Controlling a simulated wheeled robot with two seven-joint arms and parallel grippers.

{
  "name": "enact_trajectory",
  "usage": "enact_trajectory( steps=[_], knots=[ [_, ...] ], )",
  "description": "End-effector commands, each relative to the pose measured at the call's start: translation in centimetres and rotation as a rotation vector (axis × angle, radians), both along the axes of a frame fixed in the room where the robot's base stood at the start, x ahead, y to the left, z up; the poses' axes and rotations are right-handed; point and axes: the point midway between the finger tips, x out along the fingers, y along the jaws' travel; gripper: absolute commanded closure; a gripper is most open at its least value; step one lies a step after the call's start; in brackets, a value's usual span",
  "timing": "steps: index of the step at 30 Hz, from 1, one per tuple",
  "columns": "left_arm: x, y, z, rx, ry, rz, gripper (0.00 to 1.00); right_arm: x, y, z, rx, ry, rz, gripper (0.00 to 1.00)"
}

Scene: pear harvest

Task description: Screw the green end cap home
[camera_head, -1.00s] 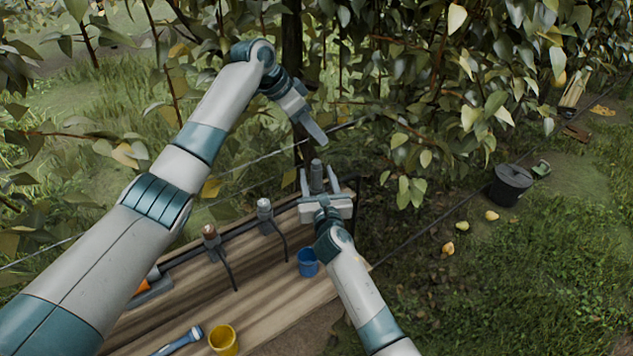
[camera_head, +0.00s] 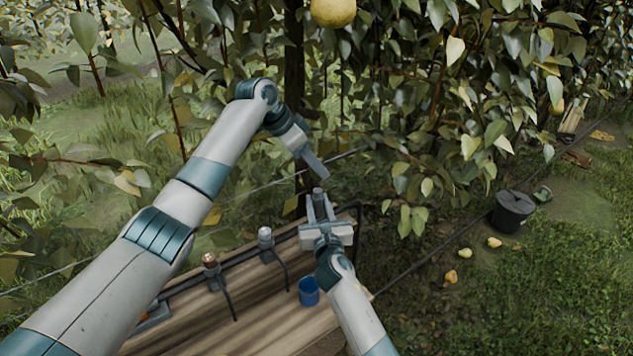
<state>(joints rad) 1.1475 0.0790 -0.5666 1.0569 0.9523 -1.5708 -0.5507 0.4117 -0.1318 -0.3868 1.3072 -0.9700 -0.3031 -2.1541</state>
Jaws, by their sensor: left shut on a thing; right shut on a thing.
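My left gripper (camera_head: 318,168) points down and right, just above my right gripper, with its fingers together. What it holds is hidden; no green end cap can be made out. My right gripper (camera_head: 320,212) is shut on an upright grey cylindrical part (camera_head: 318,196) beyond the bench's far right corner. The part's top is very close to the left fingertips; I cannot tell whether they touch.
The wooden bench (camera_head: 265,318) carries a brown-topped fitting (camera_head: 209,261), a pale-topped fitting (camera_head: 265,236) and a blue cup (camera_head: 309,291). Leafy branches hang around the arms, with a pear (camera_head: 333,11) overhead. A black bucket (camera_head: 512,212) stands on the grass.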

Motion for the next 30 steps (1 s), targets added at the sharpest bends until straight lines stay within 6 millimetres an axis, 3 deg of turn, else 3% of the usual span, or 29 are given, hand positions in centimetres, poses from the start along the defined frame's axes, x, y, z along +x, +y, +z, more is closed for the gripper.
enact_trajectory(
  steps=[9,30],
  knots=[
    [0.0,0.1,-3.4,-0.002,0.006,0.0,0.89,0.0,0.0,-0.1,0.0,0.001,0.0,1.0],
    [0.0,0.0,-3.5,-0.002,0.005,0.0,0.89,0.0,0.0,-0.1,-0.001,0.002,0.0,1.0]
  ],
)
